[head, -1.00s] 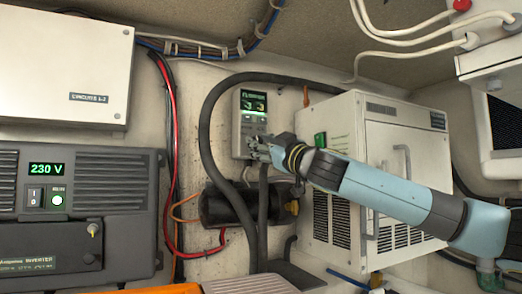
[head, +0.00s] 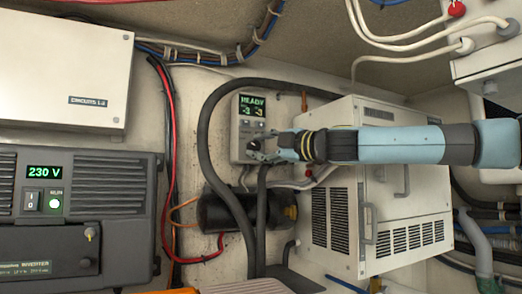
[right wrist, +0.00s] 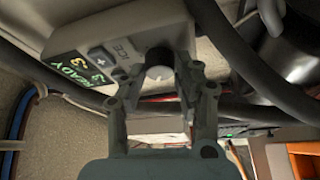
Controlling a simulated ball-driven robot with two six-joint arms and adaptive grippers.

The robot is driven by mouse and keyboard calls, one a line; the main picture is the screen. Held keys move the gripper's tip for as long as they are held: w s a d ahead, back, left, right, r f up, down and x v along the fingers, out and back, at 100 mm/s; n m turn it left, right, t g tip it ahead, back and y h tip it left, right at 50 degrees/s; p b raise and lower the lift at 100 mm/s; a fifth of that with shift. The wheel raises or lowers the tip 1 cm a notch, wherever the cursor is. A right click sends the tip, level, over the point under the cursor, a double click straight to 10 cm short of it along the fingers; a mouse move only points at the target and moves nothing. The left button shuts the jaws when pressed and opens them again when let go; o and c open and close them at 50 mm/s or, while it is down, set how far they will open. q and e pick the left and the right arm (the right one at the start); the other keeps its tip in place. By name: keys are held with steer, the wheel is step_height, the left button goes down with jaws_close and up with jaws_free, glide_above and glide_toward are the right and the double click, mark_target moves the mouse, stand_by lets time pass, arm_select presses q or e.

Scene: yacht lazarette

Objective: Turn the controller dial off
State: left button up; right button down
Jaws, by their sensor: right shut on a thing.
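The controller (head: 246,112) is a pale upright panel on the back wall. Its green display (head: 252,105) reads READY above small digits, and it shows sideways in the right wrist view (right wrist: 76,80). My right gripper (head: 262,150) covers the panel's lower part in the head view. The dial's pointer mark cannot be made out. My left gripper is in neither view.
A thick black hose (head: 206,125) loops around the controller. A black cylinder (head: 217,210) is below it. A white vented cabinet (head: 340,220) stands close on the right, under my right arm. A dark inverter (head: 125,200) reading 230 V is at the left.

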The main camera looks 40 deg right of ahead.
steer(key=shift+n+b, duration=0.3)
steer(key=shift+n, duration=0.3)
steer(key=c, duration=1)
jaws_free()
steer(key=shift+o, duration=0.2)
